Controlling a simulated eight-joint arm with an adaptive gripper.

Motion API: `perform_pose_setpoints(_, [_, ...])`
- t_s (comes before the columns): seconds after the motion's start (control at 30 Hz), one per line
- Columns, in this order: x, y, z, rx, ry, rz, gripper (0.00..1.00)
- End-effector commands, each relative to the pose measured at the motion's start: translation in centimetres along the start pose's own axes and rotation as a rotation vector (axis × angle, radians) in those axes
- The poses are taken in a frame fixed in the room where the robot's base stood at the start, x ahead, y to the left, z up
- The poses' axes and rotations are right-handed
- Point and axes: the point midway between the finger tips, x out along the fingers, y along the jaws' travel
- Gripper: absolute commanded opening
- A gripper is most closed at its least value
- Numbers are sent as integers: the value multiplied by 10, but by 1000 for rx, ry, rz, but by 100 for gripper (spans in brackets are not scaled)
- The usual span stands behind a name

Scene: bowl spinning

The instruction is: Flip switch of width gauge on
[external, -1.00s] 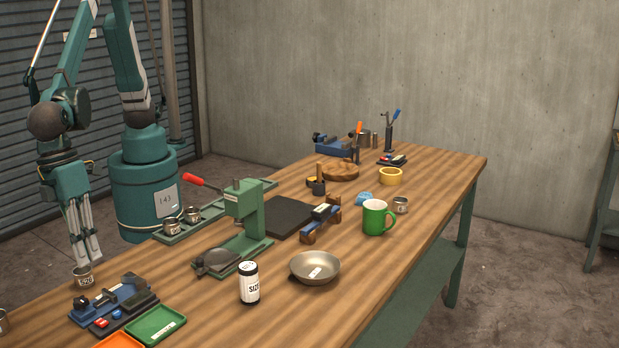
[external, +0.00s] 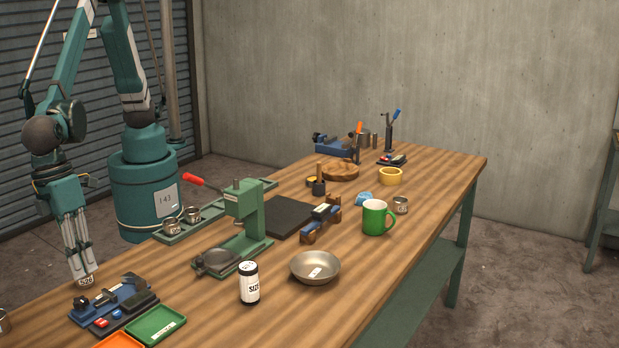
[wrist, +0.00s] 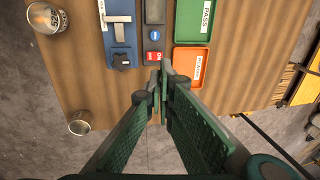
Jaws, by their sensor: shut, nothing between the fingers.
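The width gauge is a blue fixture (external: 118,297) with a metal slide at the table's front left. A black box (external: 128,314) with a red and a blue button lies along it. In the wrist view the blue fixture (wrist: 120,35) is at the top, and beside it the box carries a red switch (wrist: 153,57) marked with small white text and a round blue button (wrist: 155,35). My gripper (external: 84,274) is shut and empty. In the wrist view its fingertips (wrist: 161,76) are just below the red switch; I cannot tell whether they touch.
A green tray (external: 157,326) and an orange tray (external: 121,341) lie beside the box. A green press (external: 245,215), black-and-white canister (external: 249,283) and bowl (external: 315,267) stand farther right.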

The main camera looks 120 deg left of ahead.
Motion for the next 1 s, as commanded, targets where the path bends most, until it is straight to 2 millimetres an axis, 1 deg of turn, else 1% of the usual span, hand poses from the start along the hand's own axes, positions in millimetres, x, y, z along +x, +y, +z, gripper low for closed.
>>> perform_pose_setpoints(0.7, [94, 0, 0, 0, 0, 0, 0])
perform_pose_setpoints(0.9, [113, 0, 0, 0, 0, 0, 0])
perform_pose_setpoints(1.0, [119, 0, 0, 0, 0, 0, 0])
